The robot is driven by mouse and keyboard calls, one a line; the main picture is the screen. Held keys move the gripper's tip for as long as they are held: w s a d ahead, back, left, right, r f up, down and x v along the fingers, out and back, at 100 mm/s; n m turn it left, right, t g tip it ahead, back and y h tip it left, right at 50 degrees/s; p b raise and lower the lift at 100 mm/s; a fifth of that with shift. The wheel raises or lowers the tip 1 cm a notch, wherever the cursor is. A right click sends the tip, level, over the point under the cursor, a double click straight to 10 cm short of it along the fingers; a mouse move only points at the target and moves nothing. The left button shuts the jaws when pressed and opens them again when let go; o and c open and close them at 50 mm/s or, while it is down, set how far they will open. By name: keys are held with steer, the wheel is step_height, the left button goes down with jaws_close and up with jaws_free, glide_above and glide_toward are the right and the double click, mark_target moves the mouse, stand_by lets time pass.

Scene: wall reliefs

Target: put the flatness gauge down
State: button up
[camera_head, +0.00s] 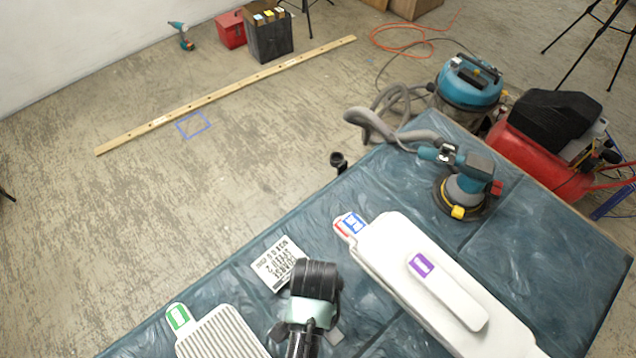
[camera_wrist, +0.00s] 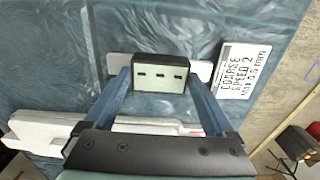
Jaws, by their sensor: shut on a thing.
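The flatness gauge appears to be the dark block with a pale face and three small dark marks (camera_wrist: 160,77) in the wrist view. It sits between the fingertips of my gripper (camera_wrist: 161,85), which is shut on it. A white bar shows behind the block, sticking out on both sides; I cannot tell whether it is part of the gauge. Blue-grey table top (camera_head: 390,185) lies behind them; any gap to it cannot be judged. In the head view my wrist hides the fingertips and most of the gauge.
A printed card (camera_head: 280,262) lies close to my wrist and also shows in the wrist view (camera_wrist: 240,70). A ribbed white panel (camera_head: 222,335) lies left, a long white piece with a purple label (camera_head: 385,262) right. A sander (camera_head: 465,187) stands at the back right.

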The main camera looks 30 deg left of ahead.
steer(key=shift+w+f, duration=0.1)
steer(key=shift+f, duration=2.45)
steer(key=shift+f, duration=0.2)
steer(key=o, duration=1.4)
steer(key=shift+c, duration=0.2)
steer(key=shift+r, duration=0.15)
step_height(320, 180, up, 12)
steer(key=shift+r, duration=0.1)
